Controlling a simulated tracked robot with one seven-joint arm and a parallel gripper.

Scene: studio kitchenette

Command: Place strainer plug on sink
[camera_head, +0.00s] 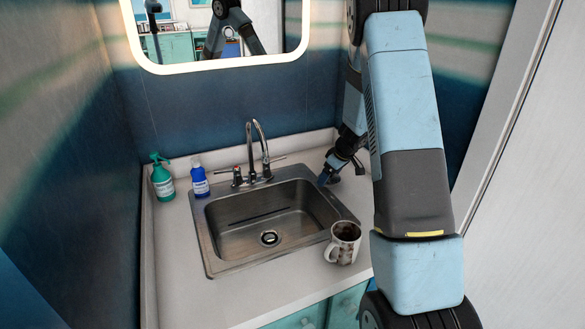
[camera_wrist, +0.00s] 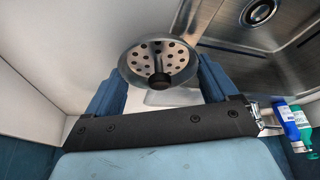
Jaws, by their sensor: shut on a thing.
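The strainer plug (camera_wrist: 158,62) is a round metal disc with holes and a dark knob, seen in the wrist view. My gripper (camera_wrist: 158,88) is shut on it, with a blue finger on each side of the disc. In the head view my gripper (camera_head: 325,178) is at the right rear rim of the sink; the plug cannot be made out there. The steel sink (camera_head: 232,246) is set into the counter, with a dark round drain (camera_head: 269,238) in its basin. The sink (camera_wrist: 225,28) also shows at the upper right of the wrist view.
A chrome faucet (camera_head: 258,150) stands behind the basin. A green pump bottle (camera_head: 162,178) and a blue bottle (camera_head: 199,182) stand at the left rear. A patterned mug (camera_head: 343,243) stands at the sink's right front corner. The front-left counter (camera_head: 178,275) is clear.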

